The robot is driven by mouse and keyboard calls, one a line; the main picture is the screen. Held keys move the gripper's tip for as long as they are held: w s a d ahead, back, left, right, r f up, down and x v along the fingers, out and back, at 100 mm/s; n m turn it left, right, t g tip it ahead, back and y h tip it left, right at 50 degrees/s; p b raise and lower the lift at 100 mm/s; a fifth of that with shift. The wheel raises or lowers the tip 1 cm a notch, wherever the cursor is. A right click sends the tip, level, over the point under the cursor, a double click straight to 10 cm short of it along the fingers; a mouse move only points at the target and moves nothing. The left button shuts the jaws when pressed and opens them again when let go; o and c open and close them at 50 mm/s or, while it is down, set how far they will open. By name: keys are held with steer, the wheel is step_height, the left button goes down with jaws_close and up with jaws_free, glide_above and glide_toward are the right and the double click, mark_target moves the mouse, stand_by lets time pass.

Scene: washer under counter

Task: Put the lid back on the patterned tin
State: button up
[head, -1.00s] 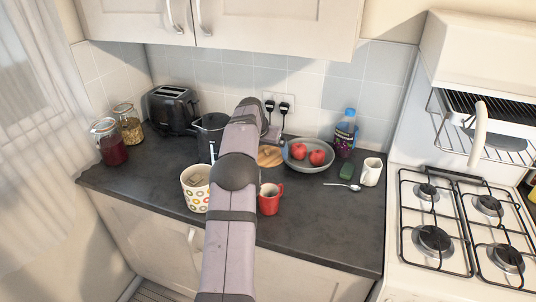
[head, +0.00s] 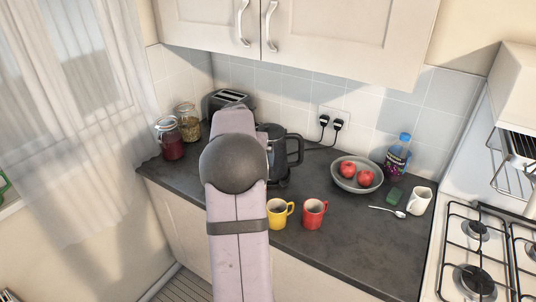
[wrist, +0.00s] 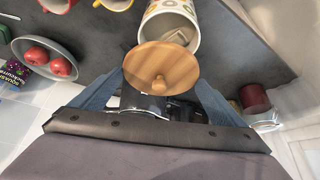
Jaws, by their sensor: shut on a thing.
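The lid (wrist: 172,58) is a round wooden disc with a small knob, seen in the wrist view. My gripper (wrist: 160,76) is shut on it, with one blue finger at each side. The patterned tin (wrist: 152,10) is white with coloured rings and stands open just beyond the lid. Pale contents show inside it. The lid overlaps the near part of the tin's opening in this view; I cannot tell whether they touch. In the head view my arm hides the tin, the lid and my gripper.
A yellow mug (head: 278,214) and a red mug (head: 314,213) stand on the dark counter (head: 345,245), right of my arm. Behind are a kettle (head: 283,148), a toaster (head: 226,101) and a bowl (head: 345,181) of red fruit. Jars (head: 170,139) stand left. Cupboards (head: 330,30) hang above.

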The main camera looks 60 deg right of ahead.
steer(key=shift+w+a+r, duration=0.15)
steer(key=shift+w+a, duration=0.15)
steer(key=shift+a, duration=0.3)
steer(key=shift+f+b, duration=2.4)
steer(key=shift+f, duration=0.85)
steer(key=shift+f, duration=0.15)
steer(key=o, duration=0.7)
